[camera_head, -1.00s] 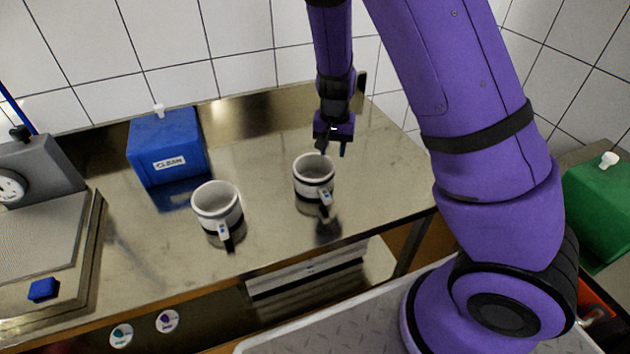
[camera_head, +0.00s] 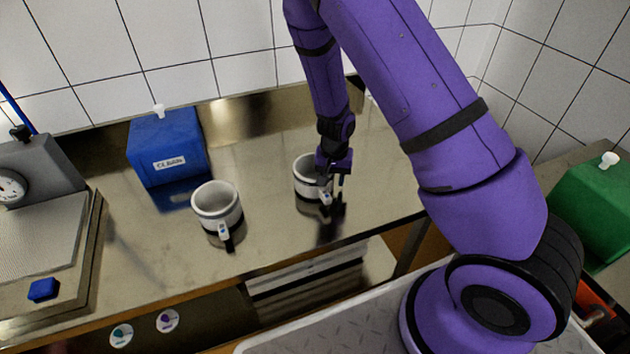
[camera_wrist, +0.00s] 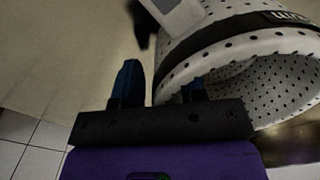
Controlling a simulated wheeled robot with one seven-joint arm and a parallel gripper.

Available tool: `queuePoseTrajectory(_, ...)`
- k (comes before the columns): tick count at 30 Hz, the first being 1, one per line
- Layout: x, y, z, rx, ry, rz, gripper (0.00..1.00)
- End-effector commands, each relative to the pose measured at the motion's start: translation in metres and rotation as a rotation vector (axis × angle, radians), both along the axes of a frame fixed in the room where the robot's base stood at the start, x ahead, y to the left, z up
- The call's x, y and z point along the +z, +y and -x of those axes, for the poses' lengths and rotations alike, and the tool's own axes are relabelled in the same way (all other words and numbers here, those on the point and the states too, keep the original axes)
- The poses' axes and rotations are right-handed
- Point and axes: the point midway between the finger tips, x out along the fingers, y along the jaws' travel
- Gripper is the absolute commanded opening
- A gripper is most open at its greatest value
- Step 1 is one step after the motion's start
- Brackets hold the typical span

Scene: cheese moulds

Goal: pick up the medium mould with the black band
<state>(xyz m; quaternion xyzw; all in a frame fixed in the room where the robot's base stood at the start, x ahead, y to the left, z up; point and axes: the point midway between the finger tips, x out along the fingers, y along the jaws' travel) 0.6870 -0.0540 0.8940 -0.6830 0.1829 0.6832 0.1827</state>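A white mould with a dark band and a pale tag on its front (camera_head: 303,184) stands on the steel table. My gripper (camera_head: 332,190) is at its right front side, close to the tag, and hides part of it. In the wrist view the perforated white mould (camera_wrist: 212,52) with a black band fills the upper right. My gripper's two blue fingertips (camera_wrist: 160,88) are apart; the right one overlaps the mould's rim, the left one is outside it. I cannot tell whether they touch it. Another white mould with a tag (camera_head: 216,203) stands to the left.
A blue box labelled CLEAN (camera_head: 166,150) stands behind the left mould. A grey scale-like device with a dial (camera_head: 40,180) is at the far left. A green box (camera_head: 600,205) is at the right. The table right of the moulds (camera_head: 385,185) is clear.

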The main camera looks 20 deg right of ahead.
Motion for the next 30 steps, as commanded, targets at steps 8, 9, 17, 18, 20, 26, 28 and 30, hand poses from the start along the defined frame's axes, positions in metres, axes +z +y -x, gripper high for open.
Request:
queuePoseTrajectory(8,-0.001,0.000,0.000,0.000,0.000,-0.001,0.24)
queuePoseTrajectory(9,-0.001,0.000,0.000,0.000,0.000,-0.001,0.15)
queuePoseTrajectory(17,0.000,0.000,0.000,0.000,0.000,-0.001,0.00)
queuePoseTrajectory(18,0.000,0.000,0.000,0.000,0.000,-0.001,0.00)
queuePoseTrajectory(20,0.000,0.000,0.000,0.000,0.000,-0.001,0.00)
queuePoseTrajectory(26,0.005,0.000,0.000,-0.001,-0.001,0.000,0.00)
queuePoseTrajectory(28,0.010,0.001,-0.001,0.001,-0.003,-0.001,0.00)
queuePoseTrajectory(30,0.017,0.001,-0.001,0.001,-0.003,-0.002,0.00)
